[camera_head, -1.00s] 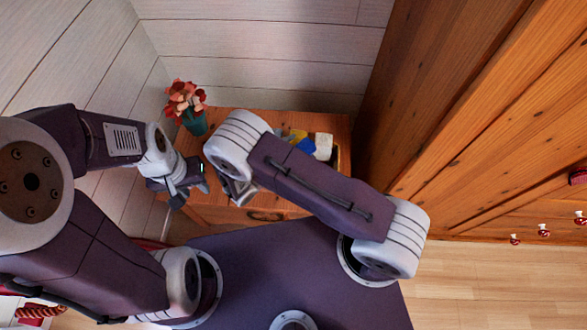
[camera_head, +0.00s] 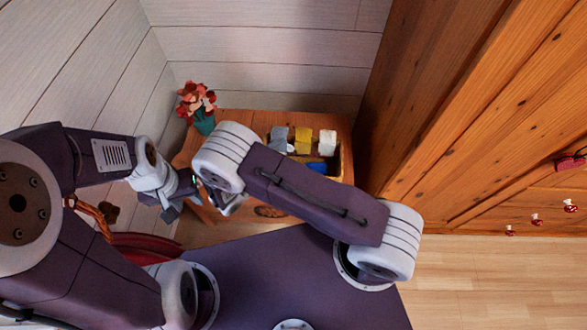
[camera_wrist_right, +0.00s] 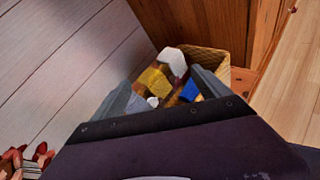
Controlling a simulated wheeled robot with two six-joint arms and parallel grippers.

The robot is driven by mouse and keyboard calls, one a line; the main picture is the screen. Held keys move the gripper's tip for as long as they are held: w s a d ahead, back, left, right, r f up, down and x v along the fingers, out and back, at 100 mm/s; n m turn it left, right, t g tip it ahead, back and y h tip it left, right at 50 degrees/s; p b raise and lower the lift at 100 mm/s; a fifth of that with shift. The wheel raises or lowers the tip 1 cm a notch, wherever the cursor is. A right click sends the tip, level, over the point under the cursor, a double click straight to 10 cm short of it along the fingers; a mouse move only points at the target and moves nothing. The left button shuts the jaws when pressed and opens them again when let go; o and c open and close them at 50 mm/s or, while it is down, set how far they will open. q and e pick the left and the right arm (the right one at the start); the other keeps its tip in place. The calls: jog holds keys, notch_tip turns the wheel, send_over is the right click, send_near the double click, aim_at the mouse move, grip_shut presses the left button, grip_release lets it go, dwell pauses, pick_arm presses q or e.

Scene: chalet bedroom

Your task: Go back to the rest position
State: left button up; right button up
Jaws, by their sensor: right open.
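My left gripper (camera_head: 183,205) is at the front left of the small wooden cabinet (camera_head: 230,118), beside my right arm. I cannot tell whether its jaws are open. My right gripper (camera_head: 232,204) is above the cabinet's front, mostly hidden under its own arm in the head view. In the right wrist view its two fingers (camera_wrist_right: 166,92) are spread apart with nothing held between them.
A woven basket (camera_wrist_right: 210,62) on the cabinet holds grey, yellow, white and blue items. A vase of red flowers (camera_head: 203,120) stands at the cabinet's back left. A wooden wardrobe (camera_head: 480,120) rises on the right. Wooden floor (camera_head: 490,280) is clear at lower right.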

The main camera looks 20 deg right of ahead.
pick_arm(q)
jog(key=shift+w+d+f, duration=0.1)
jog(key=shift+w+d, duration=0.15)
pick_arm(e)
jog(key=shift+w+d+f, duration=0.15)
jog(key=shift+w+d, duration=0.05)
